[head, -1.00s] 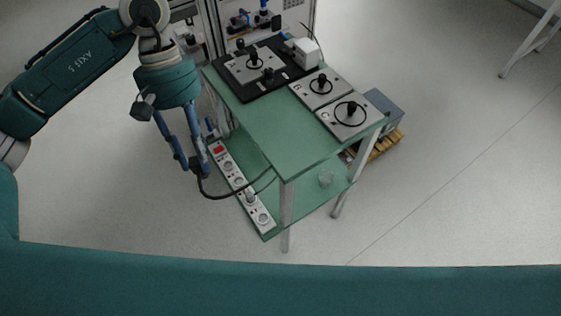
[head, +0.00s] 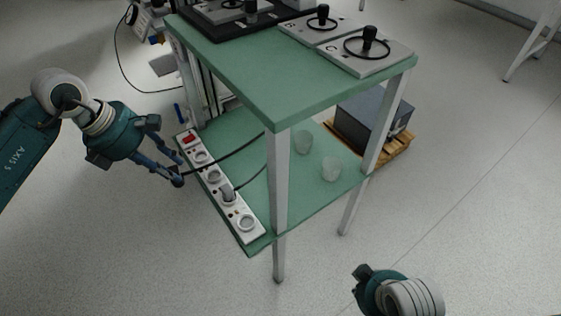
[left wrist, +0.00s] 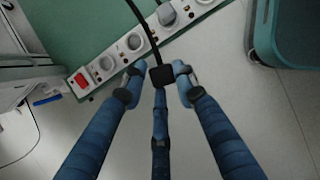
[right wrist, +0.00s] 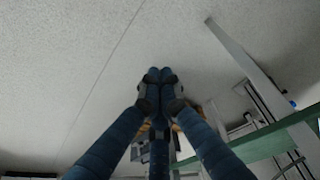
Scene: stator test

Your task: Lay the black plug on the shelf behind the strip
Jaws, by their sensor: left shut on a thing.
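The black plug (left wrist: 161,75) is between the fingertips of my left gripper (left wrist: 158,78), which is shut on it. A black cord runs from the plug over the strip and shelf. In the head view my left gripper (head: 176,168) holds the plug (head: 178,181) just left of the strip, outside the shelf edge. The white power strip (head: 221,187) lies along the left edge of the green lower shelf (head: 240,135); it also shows in the left wrist view (left wrist: 117,62). My right gripper (right wrist: 159,88) has its fingers together and looks empty, over the floor.
A grey plug (head: 227,192) sits in the strip. Two clear cups (head: 304,142) (head: 331,168) stand on the shelf's right part. A table leg (head: 279,200) rises in front, under the green tabletop (head: 270,85). The shelf behind the strip is mostly clear.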

